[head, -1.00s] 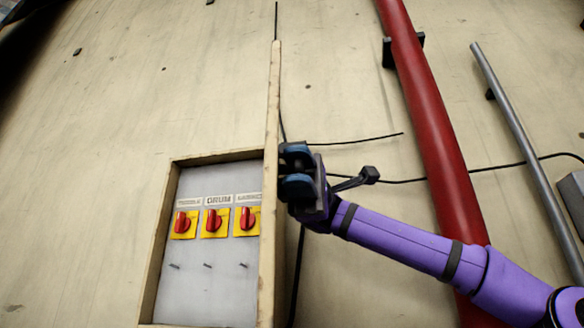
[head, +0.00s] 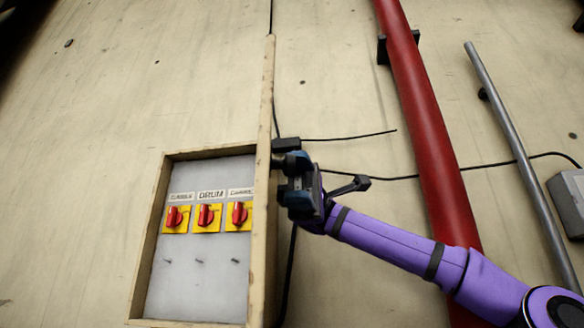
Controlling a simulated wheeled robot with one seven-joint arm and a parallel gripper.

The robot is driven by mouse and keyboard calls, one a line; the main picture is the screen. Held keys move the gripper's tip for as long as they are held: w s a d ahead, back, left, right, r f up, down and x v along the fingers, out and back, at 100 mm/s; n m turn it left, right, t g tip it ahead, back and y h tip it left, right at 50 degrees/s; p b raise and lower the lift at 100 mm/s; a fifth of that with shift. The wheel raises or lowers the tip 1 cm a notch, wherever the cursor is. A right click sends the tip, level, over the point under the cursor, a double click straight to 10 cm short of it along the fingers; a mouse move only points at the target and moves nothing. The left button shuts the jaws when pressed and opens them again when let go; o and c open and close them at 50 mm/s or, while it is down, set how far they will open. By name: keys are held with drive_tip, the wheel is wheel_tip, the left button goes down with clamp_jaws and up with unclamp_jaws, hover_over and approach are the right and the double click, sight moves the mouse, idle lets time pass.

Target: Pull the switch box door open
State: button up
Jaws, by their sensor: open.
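The switch box (head: 157,235) is on the beige wall, its inside in plain view. Its door (head: 266,110) shows nearly edge-on as a tall beige panel along the box's right side, standing open. Inside, several red rotary switches on yellow plates sit in a row; the middle one (head: 207,216) is under a "DRUM" label. My gripper (head: 290,163) is open just right of the door panel, on its outer side. Its dark fingers are close to the panel; I cannot tell whether they touch it. No door handle can be made out clearly.
A thick red pipe (head: 425,120) runs down the wall right of the box, behind my purple arm. A thin grey pipe (head: 510,140) and a grey box (head: 570,200) are farther right. Black cables cross the wall. The wall left of the box is clear.

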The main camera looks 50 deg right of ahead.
drive_tip(key=shift+v, duration=1.45)
